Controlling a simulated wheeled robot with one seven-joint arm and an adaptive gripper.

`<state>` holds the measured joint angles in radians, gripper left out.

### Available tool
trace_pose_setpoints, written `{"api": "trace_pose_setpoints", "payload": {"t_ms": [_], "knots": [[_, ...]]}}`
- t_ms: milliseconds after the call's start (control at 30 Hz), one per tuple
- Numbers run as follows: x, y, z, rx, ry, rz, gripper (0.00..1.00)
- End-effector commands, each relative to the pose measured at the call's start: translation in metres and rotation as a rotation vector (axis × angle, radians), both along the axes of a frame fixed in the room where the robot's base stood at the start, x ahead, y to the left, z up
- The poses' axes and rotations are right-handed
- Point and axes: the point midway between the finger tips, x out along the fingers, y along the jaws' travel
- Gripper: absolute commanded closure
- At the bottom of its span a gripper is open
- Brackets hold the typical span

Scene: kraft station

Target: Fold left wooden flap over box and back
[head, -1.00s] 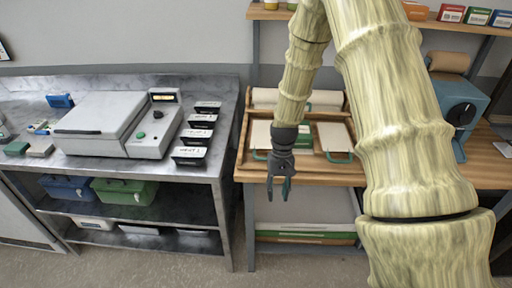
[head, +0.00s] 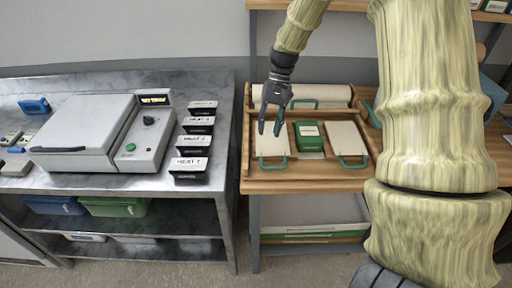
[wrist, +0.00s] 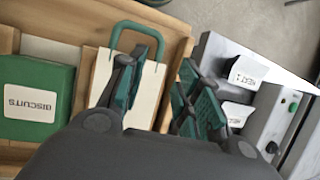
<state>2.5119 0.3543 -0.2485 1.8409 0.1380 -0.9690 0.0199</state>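The left wooden flap (head: 270,143) is a pale panel lying flat in a wooden tray, with a green loop handle (head: 272,163) at its front edge. Beside it on the right is the green box (head: 309,136), labelled BISCUITS in the wrist view (wrist: 37,90). A matching right flap (head: 345,138) lies on the box's other side. My gripper (head: 270,128) points down over the left flap, its fingers apart and empty. In the wrist view the flap's handle (wrist: 120,30) shows near one finger; whether they touch cannot be told.
A white roll (head: 325,95) lies behind the flaps, with another green handle there. To the left, a steel table (head: 110,185) carries a grey machine (head: 85,130) and black label holders (head: 190,167). A narrow gap separates the two tables.

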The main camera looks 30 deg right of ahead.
Motion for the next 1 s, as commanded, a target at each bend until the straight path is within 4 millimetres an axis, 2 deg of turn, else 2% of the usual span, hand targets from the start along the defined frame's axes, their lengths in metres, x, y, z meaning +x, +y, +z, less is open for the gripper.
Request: {"api": "trace_pose_setpoints", "payload": {"t_ms": [167,700,1000], "knots": [[-0.005,0.002,-0.01,0.001,0.004,-0.003,0.66],[-0.024,0.029,-0.08,0.001,0.002,-0.006,0.66],[-0.027,0.035,-0.096,0.0,0.001,-0.004,0.66]]}}
